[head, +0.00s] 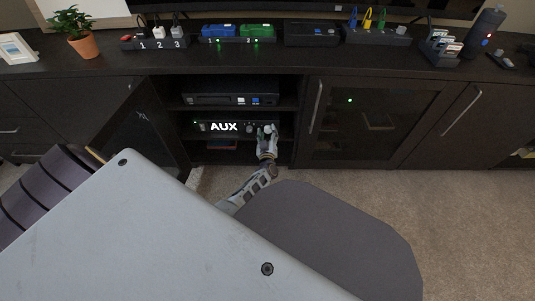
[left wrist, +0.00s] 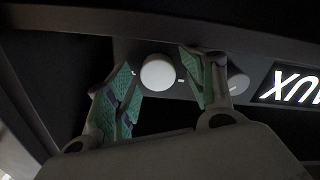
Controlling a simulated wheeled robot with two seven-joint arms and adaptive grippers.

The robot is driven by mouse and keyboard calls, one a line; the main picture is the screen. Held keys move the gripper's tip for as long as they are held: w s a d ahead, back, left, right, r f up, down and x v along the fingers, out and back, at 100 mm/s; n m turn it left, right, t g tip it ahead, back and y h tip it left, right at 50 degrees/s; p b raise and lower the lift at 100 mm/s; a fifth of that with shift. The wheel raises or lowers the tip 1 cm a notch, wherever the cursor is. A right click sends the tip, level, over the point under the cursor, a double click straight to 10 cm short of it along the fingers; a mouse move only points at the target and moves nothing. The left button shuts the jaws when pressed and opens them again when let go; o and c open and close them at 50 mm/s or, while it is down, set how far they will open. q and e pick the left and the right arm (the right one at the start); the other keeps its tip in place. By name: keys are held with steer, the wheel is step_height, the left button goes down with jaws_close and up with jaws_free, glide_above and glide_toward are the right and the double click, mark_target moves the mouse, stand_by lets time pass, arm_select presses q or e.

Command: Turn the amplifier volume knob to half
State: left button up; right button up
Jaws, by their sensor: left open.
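The amplifier (head: 208,127) sits on a shelf in the open middle bay of the cabinet, with "AUX" lit on its front. Its large pale round volume knob (left wrist: 157,73) shows in the left wrist view, between my open left fingers. My left gripper (left wrist: 168,88) has one green-padded finger on each side of the knob; I cannot tell whether either pad touches it. In the head view my left gripper (head: 267,133) is at the right end of the amplifier front and partly hides the knob. A smaller knob (left wrist: 237,83) is beside the right finger. My right gripper is not in view.
A second device (head: 215,99) is on the shelf above the amplifier. The open cabinet door (head: 140,130) stands to the left and a closed glass door (head: 355,120) to the right. A plant (head: 75,32), switch boxes and chargers line the cabinet top.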

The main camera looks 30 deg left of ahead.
arm_select(q)
steer(key=shift+w+r+m, duration=0.1)
steer(key=shift+m, duration=2.8)
steer(key=shift+s+d, duration=0.5)
steer(key=shift+s, duration=0.05)
steer(key=p+v, duration=0.5)
steer(key=v, duration=0.7)
steer(key=shift+s+p, duration=0.25)
steer(key=shift+p, duration=0.05)
